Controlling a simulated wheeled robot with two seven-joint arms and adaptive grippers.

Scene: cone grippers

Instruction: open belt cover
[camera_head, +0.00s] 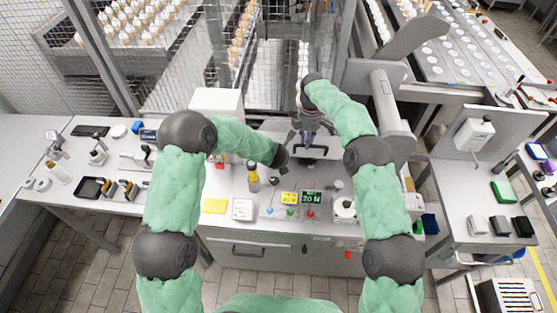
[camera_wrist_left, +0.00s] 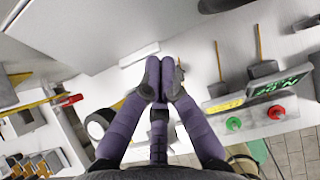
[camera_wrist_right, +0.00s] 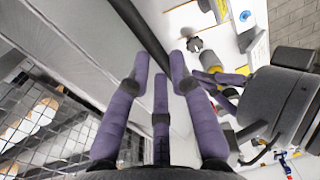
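A black bar handle (camera_head: 312,150) lies across the pale cover area at the end of the conveyor belt (camera_head: 303,60). In the right wrist view the black bar (camera_wrist_right: 143,35) runs diagonally just beyond my fingertips, with a pale grey panel (camera_wrist_right: 85,45) beside it. My right gripper (camera_head: 306,137) is at the bar, its purple fingers apart; its fingertips (camera_wrist_right: 158,75) show nothing clearly held, and I cannot tell whether they touch the bar. My left gripper (camera_wrist_left: 160,75) has its fingertips together and empty over the bench; its fingers are mostly hidden in the head view.
A yellow-and-black bottle (camera_head: 253,178) stands close to my left gripper. A green digital display (camera_head: 311,197), coloured buttons and a yellow note (camera_head: 215,206) sit on the bench front. A white box (camera_head: 217,103) and wire mesh fence stand behind. A grey machine column (camera_head: 385,95) stands right.

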